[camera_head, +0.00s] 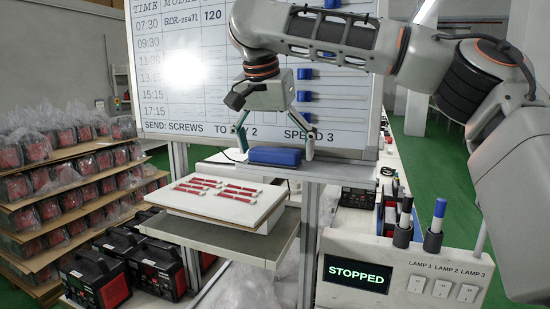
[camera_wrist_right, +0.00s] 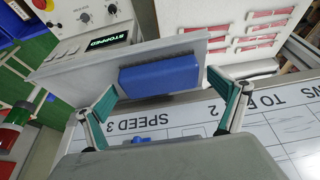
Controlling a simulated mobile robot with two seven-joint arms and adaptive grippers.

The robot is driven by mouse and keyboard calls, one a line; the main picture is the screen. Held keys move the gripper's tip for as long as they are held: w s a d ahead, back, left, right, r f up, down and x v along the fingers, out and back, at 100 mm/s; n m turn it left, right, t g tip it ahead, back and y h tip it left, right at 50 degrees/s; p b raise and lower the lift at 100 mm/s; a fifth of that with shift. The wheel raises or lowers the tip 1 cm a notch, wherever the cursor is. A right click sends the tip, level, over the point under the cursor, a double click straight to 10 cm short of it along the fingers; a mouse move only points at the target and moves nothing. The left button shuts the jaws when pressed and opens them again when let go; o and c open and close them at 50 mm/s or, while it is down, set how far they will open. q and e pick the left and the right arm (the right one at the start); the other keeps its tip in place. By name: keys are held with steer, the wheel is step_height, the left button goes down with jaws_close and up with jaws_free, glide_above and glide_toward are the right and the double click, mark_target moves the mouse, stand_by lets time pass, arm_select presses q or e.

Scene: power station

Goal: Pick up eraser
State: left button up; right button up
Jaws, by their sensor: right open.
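The blue eraser (camera_head: 274,156) lies on the narrow grey ledge under the whiteboard. My right gripper (camera_head: 275,145) is open just above it, with one finger at each end of the eraser in the head view. In the right wrist view the eraser (camera_wrist_right: 160,76) lies between and just beyond the two green-padded fingertips of the gripper (camera_wrist_right: 164,90). The fingers look apart from it. My left gripper is in neither view.
The whiteboard (camera_head: 180,60) stands right behind the ledge (camera_head: 335,172). A white box top with red items (camera_head: 220,200) sits in front, lower left. A control panel reading STOPPED (camera_head: 357,273) and marker holders (camera_head: 432,240) are at right. Shelves of bagged units (camera_head: 65,195) stand left.

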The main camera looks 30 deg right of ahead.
steer(key=c, duration=1.2)
steer(key=shift+r, duration=0.1)
